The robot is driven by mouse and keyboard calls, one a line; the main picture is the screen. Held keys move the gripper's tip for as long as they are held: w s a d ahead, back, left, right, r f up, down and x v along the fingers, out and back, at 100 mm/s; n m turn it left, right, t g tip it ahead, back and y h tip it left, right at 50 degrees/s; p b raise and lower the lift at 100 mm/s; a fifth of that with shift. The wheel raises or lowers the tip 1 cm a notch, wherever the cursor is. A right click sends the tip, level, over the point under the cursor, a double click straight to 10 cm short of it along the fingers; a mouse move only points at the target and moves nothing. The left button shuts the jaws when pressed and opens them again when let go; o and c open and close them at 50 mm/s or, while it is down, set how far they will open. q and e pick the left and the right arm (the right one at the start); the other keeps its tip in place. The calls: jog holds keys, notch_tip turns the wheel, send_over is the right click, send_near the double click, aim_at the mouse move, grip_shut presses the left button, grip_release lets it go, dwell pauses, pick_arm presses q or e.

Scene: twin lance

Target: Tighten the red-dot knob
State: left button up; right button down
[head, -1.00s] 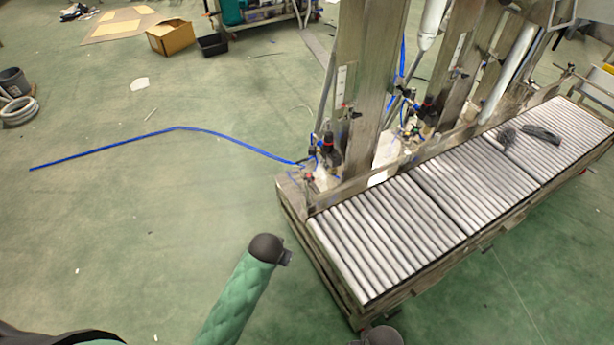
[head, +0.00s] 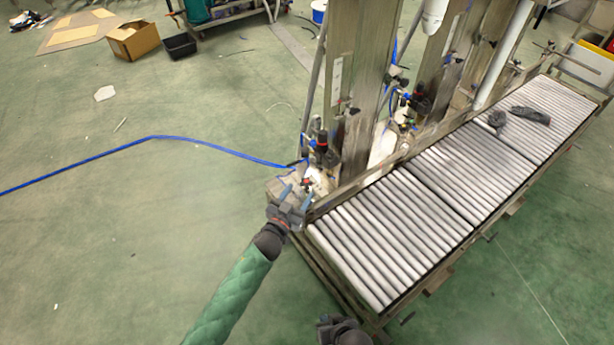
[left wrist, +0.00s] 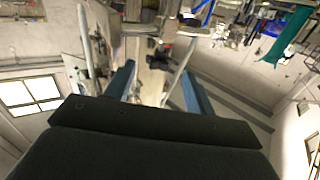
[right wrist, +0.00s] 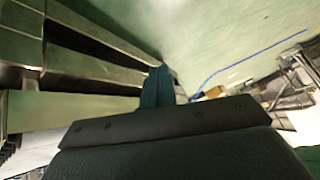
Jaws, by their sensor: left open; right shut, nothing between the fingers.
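A small part with a red spot (head: 307,184) sits low at the near foot of the machine's first column; I cannot tell whether it is the red-dot knob. A black fitting with a red top (head: 322,144) stands just above it. My left gripper (head: 297,189) is open and close to the red-spotted part, covering some of that corner. In the left wrist view, its blue fingers (left wrist: 158,76) are spread, with dark fittings (left wrist: 163,61) beyond the gap. My right gripper (head: 324,320) is low, by the conveyor's near end. The right wrist view shows its fingers (right wrist: 158,84) shut and empty.
The roller conveyor (head: 400,222) runs from the near end to the upper right, with dark objects (head: 520,117) on its far part. Metal columns (head: 350,70) line its back side. A blue hose (head: 215,145) crosses the open green floor at left.

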pick_arm(q)
jog(key=shift+n, duration=0.3)
jog(key=shift+x, duration=3.9)
pick_arm(e)
jog(key=shift+w+r, duration=0.15)
jog(key=shift+r, duration=0.7)
pick_arm(q)
jog(key=shift+c, duration=0.2)
jog(key=shift+p, duration=0.3)
jog(key=c, duration=0.9)
